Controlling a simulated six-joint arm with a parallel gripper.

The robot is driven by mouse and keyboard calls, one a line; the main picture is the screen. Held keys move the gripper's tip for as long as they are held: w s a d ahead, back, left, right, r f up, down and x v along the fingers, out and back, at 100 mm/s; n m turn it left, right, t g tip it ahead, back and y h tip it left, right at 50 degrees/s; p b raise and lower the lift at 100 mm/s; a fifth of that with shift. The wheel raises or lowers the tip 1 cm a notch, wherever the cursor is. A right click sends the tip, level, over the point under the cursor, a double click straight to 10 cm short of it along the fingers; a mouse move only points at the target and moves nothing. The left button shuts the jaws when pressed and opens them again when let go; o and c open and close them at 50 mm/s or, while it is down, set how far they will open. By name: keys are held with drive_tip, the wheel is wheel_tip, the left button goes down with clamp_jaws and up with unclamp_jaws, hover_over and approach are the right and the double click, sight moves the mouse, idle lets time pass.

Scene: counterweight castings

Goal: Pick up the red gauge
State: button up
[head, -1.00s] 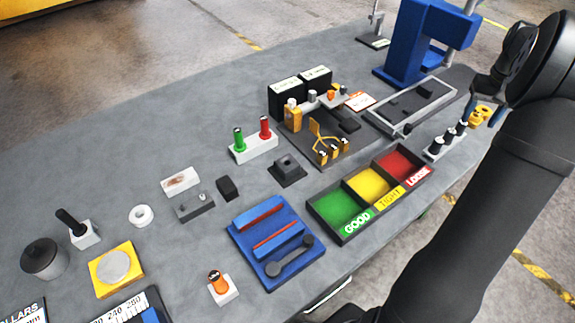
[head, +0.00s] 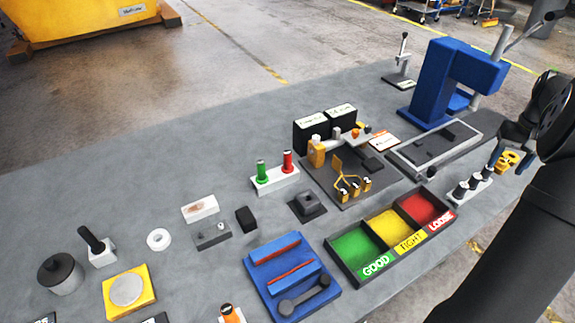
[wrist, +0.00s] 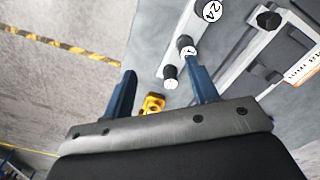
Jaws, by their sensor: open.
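The red gauge (head: 287,162) stands upright at the right end of a small white block (head: 275,180) near the middle of the table in the head view. A green gauge (head: 261,172) stands beside it on the left. My gripper (head: 508,158) is at the table's right side, well to the right of the red gauge. In the wrist view my gripper (wrist: 160,72) has its two blue fingers apart with nothing held between them. The red gauge does not show in the wrist view.
Near my gripper are a yellow part (head: 510,159) and a white block with black-topped plugs (head: 470,188). The green, yellow and red bin (head: 345,270) is in front.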

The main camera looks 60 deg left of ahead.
drive_tip(key=shift+c, duration=0.8)
